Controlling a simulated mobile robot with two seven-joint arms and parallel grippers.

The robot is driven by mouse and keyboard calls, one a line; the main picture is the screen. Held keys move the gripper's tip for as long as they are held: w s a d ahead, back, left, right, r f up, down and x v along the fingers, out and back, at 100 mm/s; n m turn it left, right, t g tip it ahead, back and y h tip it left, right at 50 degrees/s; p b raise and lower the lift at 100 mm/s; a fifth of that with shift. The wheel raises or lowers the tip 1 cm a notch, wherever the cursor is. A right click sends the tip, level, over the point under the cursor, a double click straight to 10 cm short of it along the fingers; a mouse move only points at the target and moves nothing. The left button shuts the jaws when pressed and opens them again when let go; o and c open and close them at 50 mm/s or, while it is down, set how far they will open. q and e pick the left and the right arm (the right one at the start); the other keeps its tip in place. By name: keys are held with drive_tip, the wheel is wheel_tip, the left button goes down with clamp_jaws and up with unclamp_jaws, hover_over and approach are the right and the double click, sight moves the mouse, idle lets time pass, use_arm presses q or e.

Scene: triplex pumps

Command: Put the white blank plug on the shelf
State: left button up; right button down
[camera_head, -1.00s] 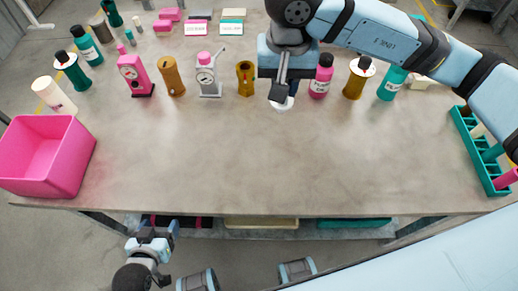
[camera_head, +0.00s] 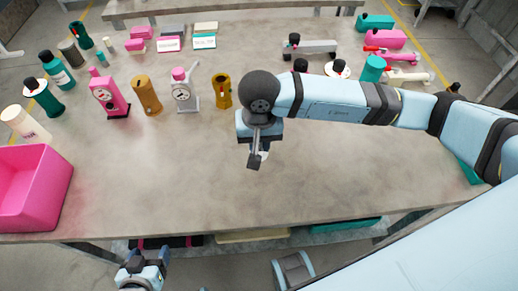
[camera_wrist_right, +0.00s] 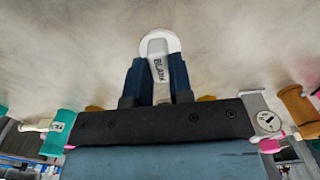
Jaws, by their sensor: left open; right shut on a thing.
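The white blank plug (camera_wrist_right: 158,62), marked BLANK, has a round flange at its far end. My right gripper (camera_wrist_right: 157,80) is shut on it in the right wrist view. In the head view, the right gripper (camera_head: 256,160) is over the middle of the table, and only a bit of the plug (camera_head: 264,154) shows at its tip. Whether the plug is clear of the tabletop is hard to tell. The shelf (camera_head: 210,249) is under the table's front edge, mostly hidden by the tabletop. My left gripper (camera_head: 148,257) is open and empty, low in front of the table.
On the shelf stand a dark bin, a cream bin (camera_head: 252,236) and a teal bin (camera_head: 345,230). A pink box (camera_head: 30,190) stands at the table's left. The table's front middle (camera_head: 190,185) is clear.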

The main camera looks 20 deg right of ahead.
sight(259, 152)
drive_tip(key=shift+f, duration=1.8)
drive_tip(key=shift+f+b, duration=0.2)
drive_tip(key=shift+b, duration=0.1)
drive_tip(key=c, duration=1)
unclamp_jaws()
